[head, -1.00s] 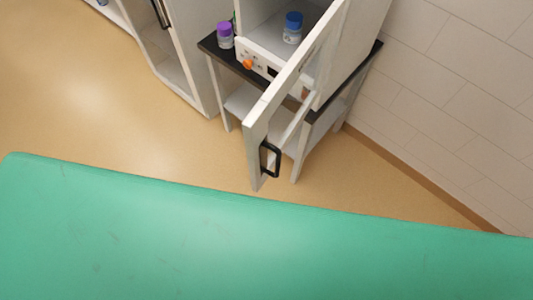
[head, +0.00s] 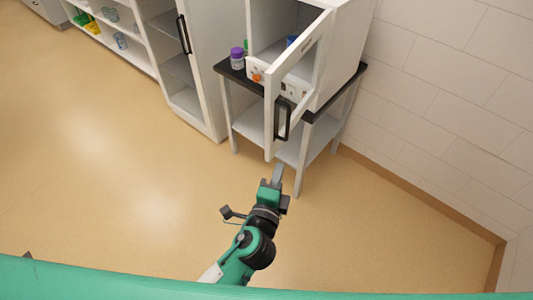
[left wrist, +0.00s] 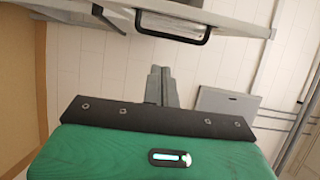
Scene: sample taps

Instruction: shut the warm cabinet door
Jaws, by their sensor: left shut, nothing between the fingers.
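The warm cabinet (head: 343,50) is a white box on a dark-topped stand, with its door (head: 298,85) standing open toward me. The door has a pale frame and a black handle (head: 282,120), which also shows at the top of the left wrist view (left wrist: 172,28). My left gripper (head: 277,172) is shut and empty, just below the door's lower free edge in the head view. In the left wrist view its closed fingers (left wrist: 160,86) point toward the handle with a gap between. I cannot tell whether it touches the door. My right gripper is not in view.
A purple-capped jar (head: 237,58) stands on the stand top left of the cabinet; a blue-capped jar (head: 291,41) is partly hidden behind the door. A tall cabinet (head: 182,70) stands at left. A tiled wall (head: 450,90) is at right. The floor is clear.

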